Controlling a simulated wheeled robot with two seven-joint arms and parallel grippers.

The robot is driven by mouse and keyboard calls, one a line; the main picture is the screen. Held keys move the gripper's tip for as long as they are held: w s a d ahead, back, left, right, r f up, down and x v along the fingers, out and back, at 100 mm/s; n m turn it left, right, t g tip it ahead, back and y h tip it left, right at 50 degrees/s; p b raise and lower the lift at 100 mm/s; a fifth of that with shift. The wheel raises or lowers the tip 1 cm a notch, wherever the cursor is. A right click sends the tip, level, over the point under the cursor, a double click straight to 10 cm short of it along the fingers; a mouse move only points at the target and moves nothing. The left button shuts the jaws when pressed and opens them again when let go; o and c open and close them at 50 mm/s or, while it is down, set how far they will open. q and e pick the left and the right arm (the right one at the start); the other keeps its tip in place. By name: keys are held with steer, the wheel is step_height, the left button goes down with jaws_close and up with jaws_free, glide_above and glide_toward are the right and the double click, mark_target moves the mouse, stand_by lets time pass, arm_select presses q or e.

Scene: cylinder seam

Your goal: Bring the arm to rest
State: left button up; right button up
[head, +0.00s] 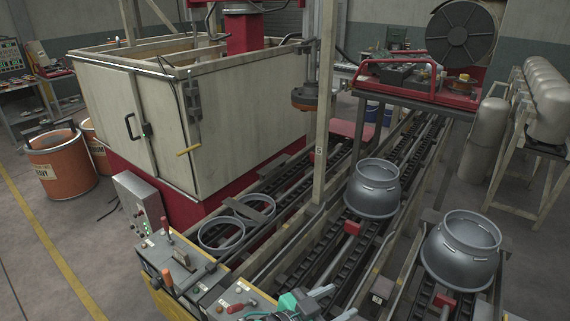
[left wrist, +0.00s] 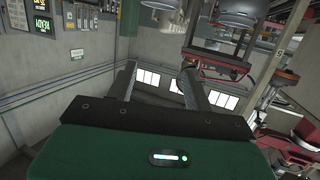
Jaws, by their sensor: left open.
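My left gripper (head: 332,302) shows at the bottom edge of the head view, with a green body and grey fingers. It is beside the control panel's right end and in front of the conveyor rails. In the left wrist view my left gripper (left wrist: 158,76) has its two dark fingers standing apart, with nothing between them. Most of my left arm is outside the head view. My right gripper is in neither view.
A control console (head: 205,284) with levers lies left of my gripper. Two grey metal cylinder shells (head: 374,190) (head: 462,252) stand on the conveyor rails to the right. Two rings (head: 221,236) lie behind the console. A walled enclosure (head: 150,125) fills the back left. Floor at far left is open.

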arm_select(q)
steer(key=s+a+f+n+y, duration=0.2)
steer(key=a+f+n+y, duration=0.2)
steer(key=a, duration=0.5)
steer(key=s+a+f+n+y, duration=0.25)
steer(key=a+f+y, duration=0.2)
steer(key=a, duration=0.45)
steer(key=s+a+f+n+g+y, duration=0.1)
steer(key=s+a+f+g+y, duration=0.2)
steer(key=s+a, duration=0.45)
steer(key=s+a+f+n+g+y, duration=0.2)
steer(key=s+a+f, duration=0.2)
steer(key=s+a, duration=0.35)
step_height(320, 180, down, 35)
steer(key=g+b, duration=0.1)
steer(key=b, duration=0.2)
steer(key=s+a+f+g+b, duration=0.1)
steer(key=s+a+f+b, duration=0.1)
steer(key=s+f, duration=1.6)
step_height(320, 180, down, 3)
steer(key=shift+s+a+f+m+g, duration=0.1)
steer(key=shift+s+a+m+g, duration=0.25)
steer(key=shift+a, duration=0.25)
steer(key=shift+c, duration=1.7)
